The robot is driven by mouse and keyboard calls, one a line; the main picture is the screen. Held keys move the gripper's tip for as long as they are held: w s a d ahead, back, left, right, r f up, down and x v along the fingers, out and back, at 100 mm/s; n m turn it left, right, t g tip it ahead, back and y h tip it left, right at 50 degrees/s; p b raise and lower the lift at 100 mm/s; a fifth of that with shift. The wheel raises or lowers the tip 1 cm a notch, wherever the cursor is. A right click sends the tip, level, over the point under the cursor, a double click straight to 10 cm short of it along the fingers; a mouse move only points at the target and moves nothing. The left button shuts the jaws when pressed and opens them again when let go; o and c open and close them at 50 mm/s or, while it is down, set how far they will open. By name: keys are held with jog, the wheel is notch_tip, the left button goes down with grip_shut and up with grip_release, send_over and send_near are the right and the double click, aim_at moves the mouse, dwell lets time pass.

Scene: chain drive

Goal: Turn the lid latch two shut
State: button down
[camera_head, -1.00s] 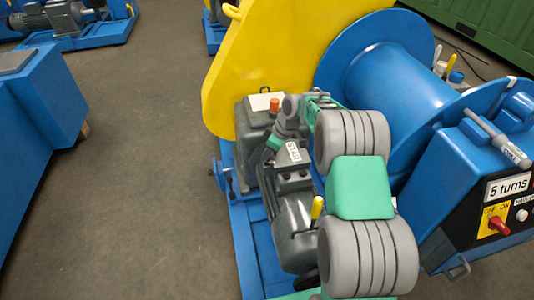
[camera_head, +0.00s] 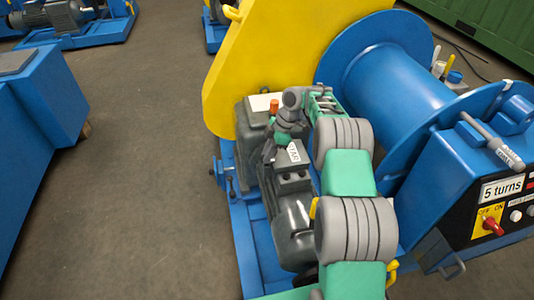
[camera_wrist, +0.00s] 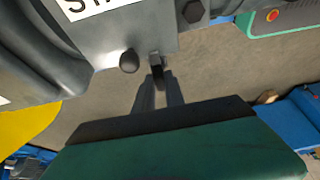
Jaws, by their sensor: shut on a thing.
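The grey terminal box (camera_wrist: 115,25) with a white "STAR" label fills the top of the wrist view. A small dark latch tab (camera_wrist: 156,66) sticks down from its lower edge. My gripper (camera_wrist: 158,86) is shut on this tab, its two narrow fingers meeting at its lower end. A dark rounded knob (camera_wrist: 129,60) sits just left of the tab, apart from the fingers. In the head view the labelled box (camera_head: 291,172) sits on top of the grey motor, and my gripper is at its far left side; the latch cannot be made out there.
A yellow guard (camera_head: 250,65) and a blue drum (camera_head: 385,90) stand behind the motor. A blue control box (camera_head: 480,170) with a "5 turns" label is at the right. Bare floor (camera_head: 160,180) lies open to the left of the motor.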

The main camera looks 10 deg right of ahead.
aim_at(275, 161)
dwell(0.4)
jog(key=c, duration=1.7)
grip_release()
jog(key=p+v, duration=0.3)
jog(key=v, duration=0.4)
jog(key=shift+d+r, duration=0.2)
jog(key=shift+r, duration=0.15)
